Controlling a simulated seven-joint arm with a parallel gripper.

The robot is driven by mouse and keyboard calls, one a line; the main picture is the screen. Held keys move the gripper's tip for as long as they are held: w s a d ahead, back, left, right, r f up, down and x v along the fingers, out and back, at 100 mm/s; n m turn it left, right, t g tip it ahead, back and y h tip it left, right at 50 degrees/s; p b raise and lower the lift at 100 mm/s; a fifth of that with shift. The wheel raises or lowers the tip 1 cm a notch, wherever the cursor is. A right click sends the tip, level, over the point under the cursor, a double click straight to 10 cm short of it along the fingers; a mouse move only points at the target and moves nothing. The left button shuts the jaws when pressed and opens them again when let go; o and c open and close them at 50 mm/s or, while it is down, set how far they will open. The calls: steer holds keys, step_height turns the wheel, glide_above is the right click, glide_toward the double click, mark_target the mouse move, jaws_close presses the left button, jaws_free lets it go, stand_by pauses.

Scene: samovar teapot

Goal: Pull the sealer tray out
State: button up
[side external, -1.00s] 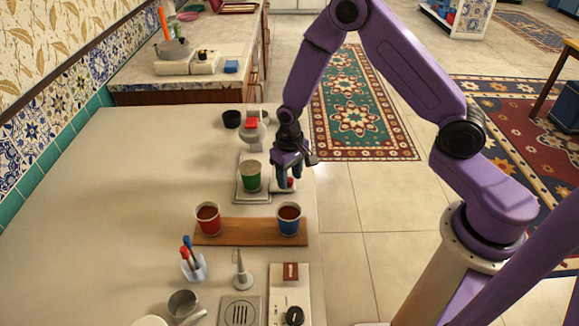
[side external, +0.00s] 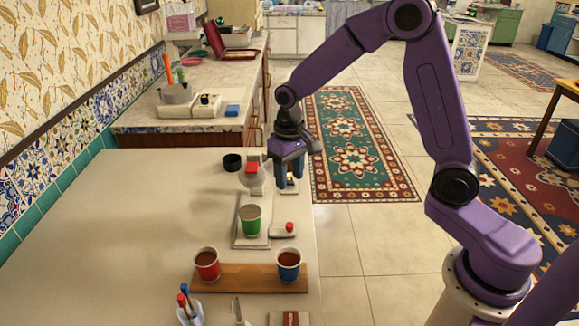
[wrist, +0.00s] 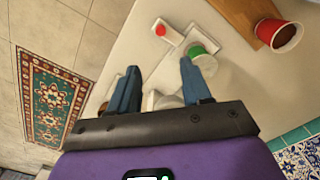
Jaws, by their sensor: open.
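A pale flat tray (side external: 255,243) with a green cup (side external: 250,221) on it lies near the right side of the counter. I cannot tell for sure that this is the sealer tray. A white block with a red button (side external: 283,230) is beside it. Behind the cup stands a rounded grey-white thing with a red top (side external: 252,172). My gripper (side external: 288,184) is beyond the cup, to the right of the red-topped thing, fingers down. In the wrist view my gripper (wrist: 160,67) is open, with nothing visibly held. The green cup (wrist: 205,52) and red button (wrist: 160,30) lie beyond its fingertips.
A red cup (side external: 207,264) and a blue cup (side external: 289,265), both with dark contents, stand on a wooden board (side external: 248,279) in front. A small black cup (side external: 232,162) is at the back. A pen holder (side external: 190,315) is at lower left. The counter's left side is clear.

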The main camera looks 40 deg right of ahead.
steer(key=shift+r, duration=0.95)
steer(key=s+r+n, duration=0.2)
steer(key=s+n, duration=0.4)
steer(key=s, duration=0.8)
steer(key=s+r+n, duration=0.2)
steer(key=s+n, duration=0.4)
steer(key=s, duration=0.9)
steer(key=shift+s+d+n, duration=0.15)
steer(key=shift+n, duration=0.15)
